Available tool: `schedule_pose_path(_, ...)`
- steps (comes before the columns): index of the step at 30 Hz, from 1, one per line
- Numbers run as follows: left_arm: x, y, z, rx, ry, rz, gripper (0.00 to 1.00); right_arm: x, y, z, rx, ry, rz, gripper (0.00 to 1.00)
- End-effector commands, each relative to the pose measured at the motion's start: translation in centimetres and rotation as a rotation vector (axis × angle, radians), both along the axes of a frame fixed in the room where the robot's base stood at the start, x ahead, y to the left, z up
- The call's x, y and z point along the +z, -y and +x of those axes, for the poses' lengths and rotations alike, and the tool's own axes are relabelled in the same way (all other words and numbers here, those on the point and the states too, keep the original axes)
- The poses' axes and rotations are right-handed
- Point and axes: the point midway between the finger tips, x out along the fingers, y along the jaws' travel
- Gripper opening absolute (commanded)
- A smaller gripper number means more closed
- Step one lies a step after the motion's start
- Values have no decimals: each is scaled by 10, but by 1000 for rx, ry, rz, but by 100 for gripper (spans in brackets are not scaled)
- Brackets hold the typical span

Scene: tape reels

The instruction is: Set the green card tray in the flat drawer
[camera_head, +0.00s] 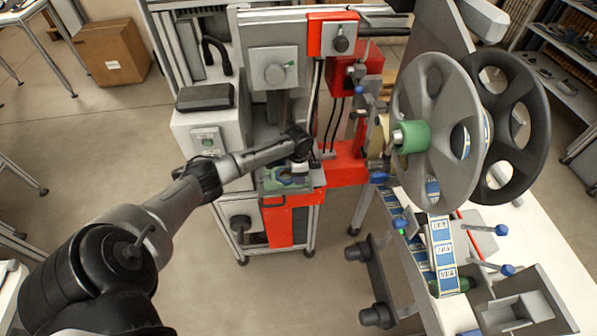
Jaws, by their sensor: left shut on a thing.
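My left arm reaches in from the left to the middle of the camera_head view. My left gripper (297,170) points down and is shut on the green card tray (268,184). The tray is small and pale green, and the gripper and wrist hide part of it. It is at the front of the red and grey machine, over or in a red-fronted part that looks like the flat drawer (273,201). I cannot tell whether the tray touches the drawer's floor. My right gripper is not in view.
A big grey reel (437,85) and a black reel (530,125) stand right of the gripper. Blue-edged card tape (440,245) hangs below them near a white bench (560,245). A cardboard box (110,52) sits at the back left. The floor in front is clear.

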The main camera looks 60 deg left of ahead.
Motion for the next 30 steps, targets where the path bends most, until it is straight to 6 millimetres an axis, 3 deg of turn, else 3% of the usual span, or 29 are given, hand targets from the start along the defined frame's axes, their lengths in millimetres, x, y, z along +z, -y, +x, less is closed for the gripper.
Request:
schedule_pose_path(12, -6, 0, 0, 0, 0, 0, 26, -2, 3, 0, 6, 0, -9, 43)
schedule_pose_path(13, -6, 0, 0, 0, 1, 0, 56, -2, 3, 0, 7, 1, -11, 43)
schedule_pose_path(15, -6, 0, 0, 0, 1, 0, 63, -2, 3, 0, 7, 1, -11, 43)
schedule_pose_path(22, -6, 0, 0, 0, 1, 0, 84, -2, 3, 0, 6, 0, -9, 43)
schedule_pose_path(30, -3, 0, 0, 0, 0, 0, 84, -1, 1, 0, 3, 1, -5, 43)
